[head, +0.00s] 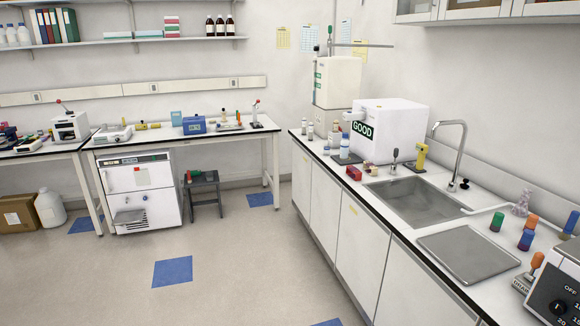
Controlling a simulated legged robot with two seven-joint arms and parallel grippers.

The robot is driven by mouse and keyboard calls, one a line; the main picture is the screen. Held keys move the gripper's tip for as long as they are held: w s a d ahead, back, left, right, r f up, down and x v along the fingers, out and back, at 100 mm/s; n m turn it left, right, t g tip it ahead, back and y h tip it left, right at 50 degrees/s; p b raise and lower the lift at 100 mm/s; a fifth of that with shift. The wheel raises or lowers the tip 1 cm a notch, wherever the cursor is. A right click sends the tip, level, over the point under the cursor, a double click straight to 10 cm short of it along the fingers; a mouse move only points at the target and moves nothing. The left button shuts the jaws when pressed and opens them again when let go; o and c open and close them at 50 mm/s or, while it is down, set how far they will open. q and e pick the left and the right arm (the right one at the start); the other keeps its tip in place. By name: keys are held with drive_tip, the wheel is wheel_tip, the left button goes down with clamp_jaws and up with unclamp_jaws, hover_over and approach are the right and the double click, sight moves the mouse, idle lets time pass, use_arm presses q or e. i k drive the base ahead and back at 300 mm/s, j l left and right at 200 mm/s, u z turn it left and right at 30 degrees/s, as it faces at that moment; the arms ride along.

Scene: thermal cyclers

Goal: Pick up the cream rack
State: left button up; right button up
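I cannot pick out a cream rack with certainty in the head view. Many small items on the benches and shelf are too small to tell apart. Neither of my grippers shows in the head view.
A right-hand counter (345,195) carries a sink (415,198), a tap (460,150), a white machine marked GOOD (390,130) and coloured-cap bottles. A far bench (180,133) holds small instruments. A stool (203,190) and white appliance (140,190) stand there. The middle floor (230,260) is clear.

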sight(372, 172)
drive_tip(key=i, duration=2.65)
drive_tip(key=i+j+z, duration=0.1)
drive_tip(key=i+z, duration=0.3)
drive_tip(key=i, duration=0.15)
drive_tip(key=i+j+z, duration=0.25)
drive_tip(key=i+z, duration=0.15)
drive_tip(key=i, duration=0.15)
drive_tip(key=i+j+z, duration=0.45)
